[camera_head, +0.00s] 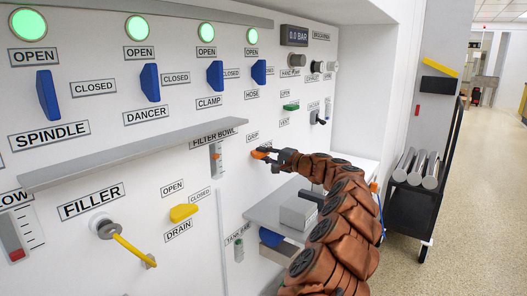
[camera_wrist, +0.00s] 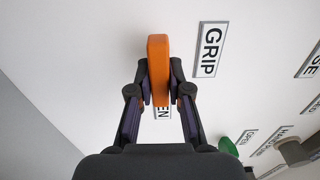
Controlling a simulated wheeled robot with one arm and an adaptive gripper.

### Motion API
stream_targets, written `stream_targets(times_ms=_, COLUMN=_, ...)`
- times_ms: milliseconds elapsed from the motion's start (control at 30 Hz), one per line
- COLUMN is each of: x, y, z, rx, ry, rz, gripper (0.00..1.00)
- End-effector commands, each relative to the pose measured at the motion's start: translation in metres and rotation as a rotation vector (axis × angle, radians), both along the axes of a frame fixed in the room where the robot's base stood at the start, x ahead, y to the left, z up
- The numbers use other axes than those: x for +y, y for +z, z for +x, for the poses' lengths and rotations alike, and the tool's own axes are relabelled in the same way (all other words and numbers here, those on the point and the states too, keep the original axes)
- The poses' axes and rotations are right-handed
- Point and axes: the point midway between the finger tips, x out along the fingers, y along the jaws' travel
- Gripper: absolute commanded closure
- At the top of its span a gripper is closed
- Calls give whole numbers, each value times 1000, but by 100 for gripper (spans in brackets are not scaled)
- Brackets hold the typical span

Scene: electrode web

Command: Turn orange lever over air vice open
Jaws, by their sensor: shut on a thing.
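The orange lever (camera_wrist: 158,55) stands out from the white panel in the middle of the wrist view, long axis up and down the picture. It partly covers a label of which "EN" shows, left of the GRIP label (camera_wrist: 209,50). My gripper (camera_wrist: 160,82) has one dark finger on each side of the lever and is shut on it. In the head view the lever (camera_head: 261,154) is a small orange patch at the tip of my gripper (camera_head: 270,155), below the GRIP label. A grey block (camera_head: 298,211), possibly the vice, sits on the shelf below, partly hidden by my arm.
Blue levers (camera_head: 151,82) and lit green lamps (camera_head: 138,28) line the upper panel. A grey ledge (camera_head: 135,154) juts out at left, above a yellow drain lever (camera_head: 183,212). A green handle (camera_wrist: 231,150) shows lower right in the wrist view. A black cart (camera_head: 418,197) stands right.

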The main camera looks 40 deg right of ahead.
Motion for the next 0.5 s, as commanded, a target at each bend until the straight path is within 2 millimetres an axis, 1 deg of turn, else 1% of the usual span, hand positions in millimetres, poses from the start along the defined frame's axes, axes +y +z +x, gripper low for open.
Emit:
stream_targets(times_ms=467, x=-2, y=0, z=-1, rx=2, ry=-6, rz=12, gripper=100)
stream_targets(times_ms=500, x=-2, y=0, z=-1, rx=2, ry=-5, rz=12, gripper=78)
